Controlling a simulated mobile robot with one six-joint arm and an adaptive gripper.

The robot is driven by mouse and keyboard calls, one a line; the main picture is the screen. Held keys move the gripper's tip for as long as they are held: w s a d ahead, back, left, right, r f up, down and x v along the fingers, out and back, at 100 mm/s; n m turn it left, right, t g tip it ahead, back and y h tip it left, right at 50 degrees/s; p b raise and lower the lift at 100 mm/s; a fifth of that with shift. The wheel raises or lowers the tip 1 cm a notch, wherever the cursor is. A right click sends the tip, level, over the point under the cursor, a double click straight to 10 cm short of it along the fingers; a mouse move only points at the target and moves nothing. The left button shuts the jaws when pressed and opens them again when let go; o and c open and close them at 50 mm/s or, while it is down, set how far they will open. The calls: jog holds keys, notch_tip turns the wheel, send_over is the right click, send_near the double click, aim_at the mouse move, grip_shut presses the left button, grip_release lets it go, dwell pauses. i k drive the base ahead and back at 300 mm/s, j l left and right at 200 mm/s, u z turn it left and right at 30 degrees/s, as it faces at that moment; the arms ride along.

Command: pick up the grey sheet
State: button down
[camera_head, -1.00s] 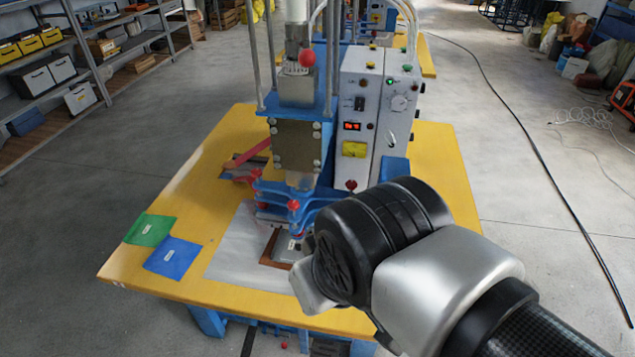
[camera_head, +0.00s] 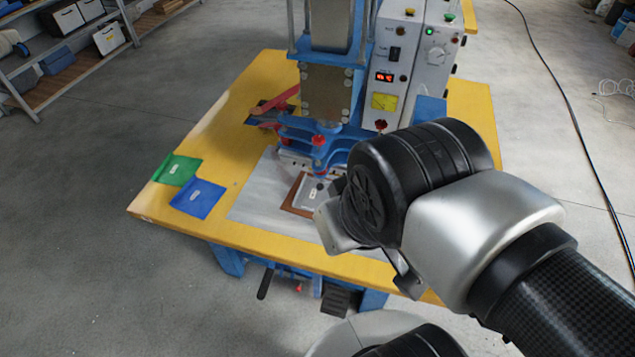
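The grey sheet (camera_head: 307,198), with a small white label, lies on a brown pad (camera_head: 288,207) at the front of the press. The pad rests on a larger pale grey plate (camera_head: 249,203) on the yellow table. My gripper (camera_head: 333,228) is just right of and in front of the grey sheet in the picture. My black and silver wrist hides most of it and covers the sheet's right side. I cannot tell whether the fingers are open, or whether they touch the sheet.
The blue press head (camera_head: 318,135) and its control box (camera_head: 408,62) stand behind the grey sheet. A green sheet (camera_head: 183,171) and a blue sheet (camera_head: 209,198) lie at the table's left corner. Yellow table (camera_head: 228,110) is bare at the back left.

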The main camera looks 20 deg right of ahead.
aim_at(308, 197)
jog(key=i+j+z, duration=0.55)
jog(key=i+j, duration=0.15)
jog(key=j, duration=0.15)
jog(key=i+j+z, duration=0.25)
jog(key=j, duration=0.25)
